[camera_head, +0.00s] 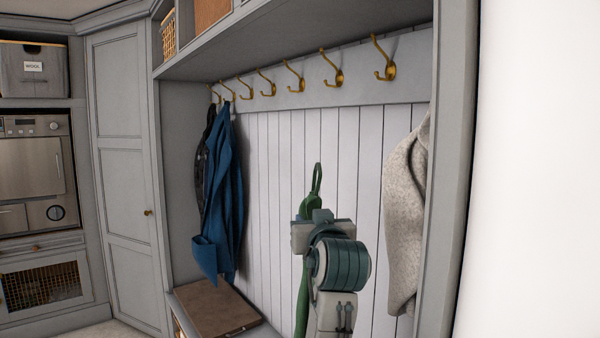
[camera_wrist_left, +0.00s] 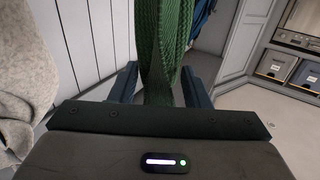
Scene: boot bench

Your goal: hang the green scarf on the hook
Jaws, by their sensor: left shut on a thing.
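The green scarf (camera_head: 302,300) is in my left gripper (camera_head: 314,214), with a small loop standing up above the jaws and a length hanging below them. In the left wrist view the knitted scarf (camera_wrist_left: 160,45) runs between the two fingers of the left gripper (camera_wrist_left: 160,88). The brass hooks (camera_head: 333,70) sit in a row on a rail above. The scarf's loop is below the hooks and apart from them. Which hook the task means cannot be told. My right gripper is in neither view.
A blue coat (camera_head: 222,200) and a dark item (camera_head: 202,155) hang at the left end. A grey woolly garment (camera_head: 405,210) hangs at the right, partly behind the side post (camera_head: 455,150). A brown cushion (camera_head: 215,303) lies on the bench. Several middle hooks are bare.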

